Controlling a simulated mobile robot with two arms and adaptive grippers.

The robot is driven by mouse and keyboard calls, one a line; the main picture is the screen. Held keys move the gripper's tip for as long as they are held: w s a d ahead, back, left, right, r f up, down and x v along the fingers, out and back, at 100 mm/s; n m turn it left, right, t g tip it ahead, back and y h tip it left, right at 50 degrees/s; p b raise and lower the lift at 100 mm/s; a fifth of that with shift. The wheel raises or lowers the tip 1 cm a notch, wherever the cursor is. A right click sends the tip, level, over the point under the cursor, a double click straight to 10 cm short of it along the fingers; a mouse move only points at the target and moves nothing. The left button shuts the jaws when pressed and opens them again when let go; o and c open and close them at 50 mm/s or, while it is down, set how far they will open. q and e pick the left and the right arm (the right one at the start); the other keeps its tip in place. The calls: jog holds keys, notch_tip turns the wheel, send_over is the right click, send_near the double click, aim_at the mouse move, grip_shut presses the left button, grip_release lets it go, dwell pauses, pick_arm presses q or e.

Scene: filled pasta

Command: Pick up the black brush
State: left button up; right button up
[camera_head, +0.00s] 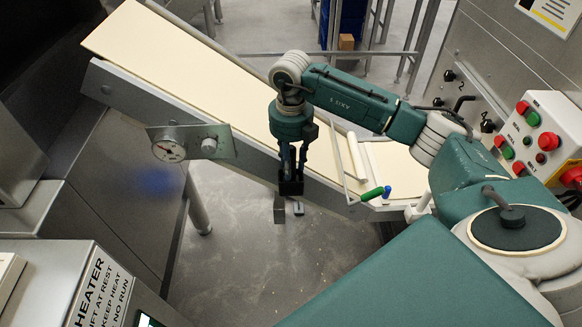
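My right arm reaches in from the right over the edge of the belt table. Its gripper (290,205) points down in front of the table's near side rail, above the grey floor. Dark and grey parts show at its lower end, small and hard to make out. I cannot tell whether they are parted fingers or include something held. I cannot pick out the black brush with certainty. My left gripper is not in view.
The cream belt table (190,50) runs from upper left to right. A gauge panel (190,143) juts from the rail. A button box (545,140) stands right.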

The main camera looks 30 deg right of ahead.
jog(key=shift+f, duration=0.65)
grip_shut()
jog(key=shift+w+r, duration=0.1)
